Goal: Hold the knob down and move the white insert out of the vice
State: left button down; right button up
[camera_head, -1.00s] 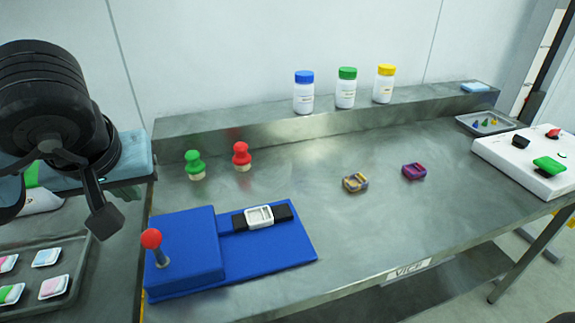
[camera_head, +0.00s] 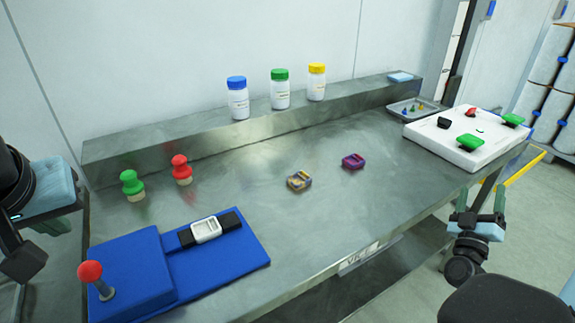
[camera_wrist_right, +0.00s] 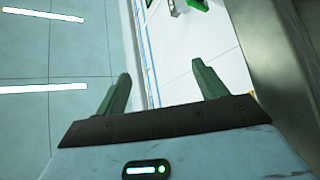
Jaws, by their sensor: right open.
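The blue vice (camera_head: 135,268) lies at the table's front left. Its red ball knob (camera_head: 90,271) stands upright on a short metal stem. The white insert (camera_head: 206,229), a pale frame with an opening, sits between the vice's two black jaws. My left gripper (camera_head: 50,205) is partly cut off at the left edge, left of the vice and apart from the knob; its fingers are not clear. My right gripper (camera_head: 480,203) is at the right, off the table's front edge, far from the vice. In the wrist view its green fingers (camera_wrist_right: 160,72) are apart with nothing between them.
Green (camera_head: 132,185) and red (camera_head: 181,169) knobbed pieces stand behind the vice. Two small patterned blocks (camera_head: 299,181) (camera_head: 352,161) lie mid-table. Several capped bottles stand on the rear ledge. A white box (camera_head: 462,147) with coloured parts is at the right. The table's middle front is clear.

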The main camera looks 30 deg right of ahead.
jog(key=w+r+m, duration=0.3)
jog(key=w+r, duration=1.3)
jog(key=w+a+r+n+t+y, duration=0.2)
jog(key=w+a+n+t+y, duration=0.4)
jog(key=w+a+y, duration=0.3)
jog(key=w+a+r+n+t+y, duration=0.2)
jog(key=w+a+n+t+y, duration=0.3)
jog(key=w+a+y, duration=0.35)
jog(key=w+a+n+g+y, duration=0.2)
jog(key=a+n+y, duration=0.1)
jog(key=a+y, duration=0.4)
jog(key=w+a+n+g+y, duration=0.2)
jog(key=w+a+n+y, duration=0.15)
jog(key=a, duration=0.55)
jog(key=n+g+h, duration=0.2)
jog(key=n+g, duration=0.4)
jog(key=g, duration=1.3)
send_over(213, 228)
jog(key=d, duration=0.5)
notch_tip(213, 228, down, 10)
jog(key=shift+d+r+h, duration=0.1)
jog(key=shift+d+h, duration=0.25)
jog(key=shift+h, duration=0.15)
jog(key=x, duration=1.2)
jog(key=shift+s, duration=0.15)
